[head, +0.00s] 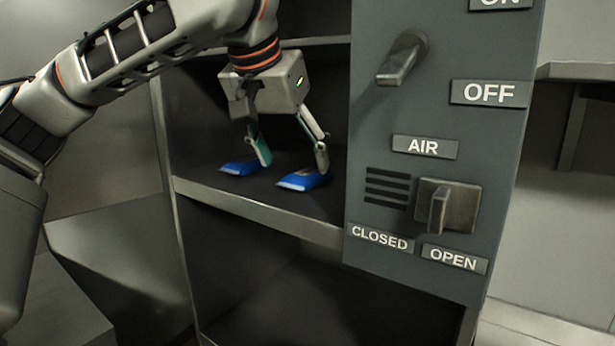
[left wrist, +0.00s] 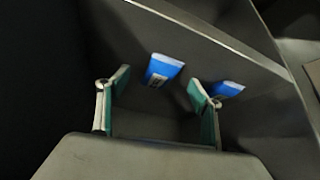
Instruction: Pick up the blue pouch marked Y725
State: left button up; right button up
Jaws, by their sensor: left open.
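Two blue pouches lie flat on a dark shelf (head: 255,200) in the head view: a left one (head: 238,168) and a right one (head: 302,181). Their markings are too small to read, so I cannot tell which is Y725. My left gripper (head: 293,160) is open and empty, pointing down over the shelf, with its fingertips close to both pouches. In the left wrist view, one pouch (left wrist: 162,70) shows between and beyond the open fingers (left wrist: 160,90). The other pouch (left wrist: 229,89) shows beside the right finger and is partly hidden. My right gripper is not in view.
A grey control panel (head: 430,225) with levers and OFF, AIR, CLOSED and OPEN labels stands just right of the shelf opening. A raised metal edge (head: 260,210) runs along the shelf front. Another shelf edge (head: 320,42) is above, and an open space lies below.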

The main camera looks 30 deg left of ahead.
aim_at(305, 173)
pick_arm(q)
jog(key=w, duration=0.2)
jog(key=shift+w, duration=0.35)
jog(key=shift+x, duration=2.55)
jog(key=shift+a, duration=0.1)
jog(key=c, duration=1.4)
